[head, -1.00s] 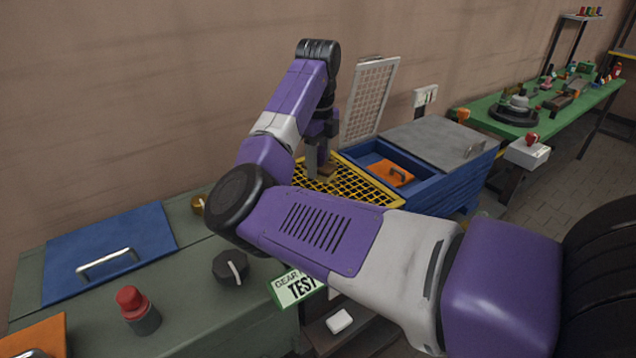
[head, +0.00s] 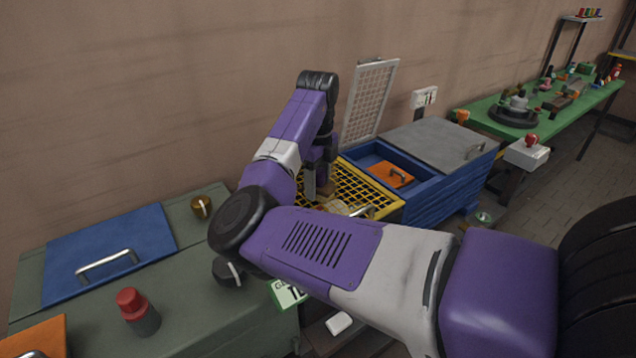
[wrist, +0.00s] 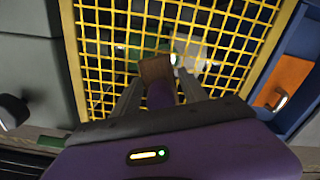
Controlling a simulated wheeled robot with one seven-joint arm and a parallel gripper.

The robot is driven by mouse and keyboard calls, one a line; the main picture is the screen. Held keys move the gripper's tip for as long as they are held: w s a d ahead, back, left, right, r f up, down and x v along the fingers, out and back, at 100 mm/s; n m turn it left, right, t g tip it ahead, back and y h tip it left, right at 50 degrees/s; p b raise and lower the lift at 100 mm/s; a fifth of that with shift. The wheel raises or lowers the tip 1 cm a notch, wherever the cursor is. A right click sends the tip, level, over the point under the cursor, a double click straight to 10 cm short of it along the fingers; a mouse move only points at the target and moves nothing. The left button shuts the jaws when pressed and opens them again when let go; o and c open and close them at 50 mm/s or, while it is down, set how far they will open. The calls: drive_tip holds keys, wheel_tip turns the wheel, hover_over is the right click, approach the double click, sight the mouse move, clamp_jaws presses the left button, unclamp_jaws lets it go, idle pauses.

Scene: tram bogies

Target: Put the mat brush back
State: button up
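My gripper (head: 320,190) hangs low over the yellow grid (head: 365,187), beside the blue cabinet. In the wrist view, a brown block with a purple part behind it (wrist: 157,69) sits between the two grey fingers (wrist: 160,85). It looks like the mat brush, and the fingers appear shut on it. The yellow grid (wrist: 115,40) lies beneath it. I cannot tell whether the block touches the grid. In the head view, my arm hides part of the grid and most of the block.
A blue cabinet (head: 437,190) with an orange lid (head: 389,174) stands right of the grid. A raised mesh panel (head: 369,100) stands behind. Left is a green bench (head: 190,290) with a blue lid (head: 110,250), dark knob (head: 228,272) and red-capped bottle (head: 137,311).

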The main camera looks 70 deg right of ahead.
drive_tip(key=shift+o, duration=0.4)
wheel_tip(320, 180, up, 12)
drive_tip(key=shift+r, duration=0.15)
idle(0.3)
idle(0.5)
